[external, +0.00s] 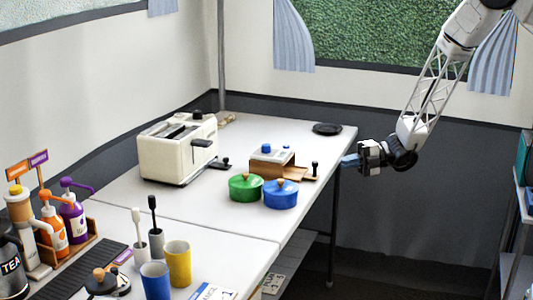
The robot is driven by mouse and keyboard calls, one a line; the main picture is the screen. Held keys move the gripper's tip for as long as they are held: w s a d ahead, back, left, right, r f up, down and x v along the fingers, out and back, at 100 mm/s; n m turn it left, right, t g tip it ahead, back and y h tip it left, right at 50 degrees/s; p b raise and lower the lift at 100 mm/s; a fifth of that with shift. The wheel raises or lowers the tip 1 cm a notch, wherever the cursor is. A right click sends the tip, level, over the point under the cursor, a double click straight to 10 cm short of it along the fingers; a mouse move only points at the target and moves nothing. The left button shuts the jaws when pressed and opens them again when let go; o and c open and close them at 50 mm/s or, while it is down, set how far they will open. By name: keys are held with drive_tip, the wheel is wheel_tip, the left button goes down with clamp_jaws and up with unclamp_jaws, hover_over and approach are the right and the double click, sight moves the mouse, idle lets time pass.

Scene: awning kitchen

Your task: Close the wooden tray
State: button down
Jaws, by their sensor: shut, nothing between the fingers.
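A small wooden box (272,170) with white and blue items on top stands on the white table, behind the green pot. Its wooden tray (296,174) sticks out to the right towards the table's edge, with a black knob (314,166) at its outer end. The tray's inside is too small to make out. My gripper (346,161) is to the right of the tray, apart from the knob, with its blue fingertips pointing left. It is shut and empty, just beyond the table's right edge.
A green pot (245,188) and a blue pot (281,195) stand close in front of the tray. A black plate (327,129) lies at the table's back right corner. A cream toaster (178,148) stands to the left. Open air lies right of the table.

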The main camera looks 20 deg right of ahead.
drive_tip(key=w+a, duration=0.3)
drive_tip(key=a, duration=0.2)
drive_tip(key=shift+w+f, duration=0.25)
drive_tip(key=shift+f, duration=0.1)
drive_tip(key=shift+w, duration=0.1)
drive_tip(key=shift+w+a, duration=1.85)
drive_tip(key=shift+a, duration=0.05)
drive_tip(key=shift+r, duration=0.1)
drive_tip(key=shift+s, duration=0.1)
